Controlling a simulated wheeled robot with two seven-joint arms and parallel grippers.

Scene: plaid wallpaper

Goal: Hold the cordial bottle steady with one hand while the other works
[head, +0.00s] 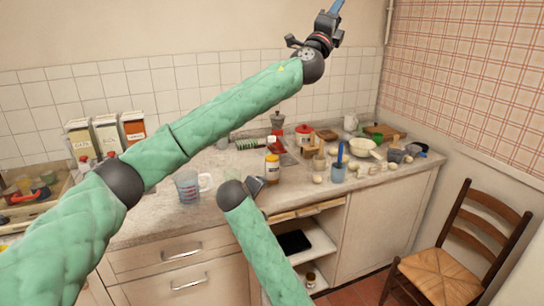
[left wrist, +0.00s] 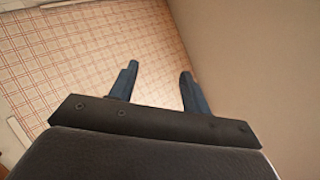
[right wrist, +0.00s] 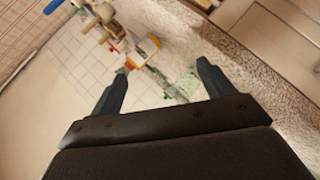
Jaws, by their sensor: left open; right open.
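An amber bottle (head: 272,170) with a pale label stands upright on the worktop in the head view; it looks like the cordial bottle, though its label is too small to read. My right gripper (head: 257,184) is low over the counter, just left of this bottle, and mostly hidden by its own arm. In the right wrist view my right gripper (right wrist: 162,68) is open with nothing held between its fingers. My left gripper (head: 338,8) is raised high at the top edge, far above the counter. The left wrist view shows its fingers (left wrist: 158,70) apart and empty, facing wallpaper.
A glass measuring jug (head: 188,186) stands left of the bottle. Cartons (head: 107,133) stand at the back left. A wooden chair (head: 455,250) is at the right.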

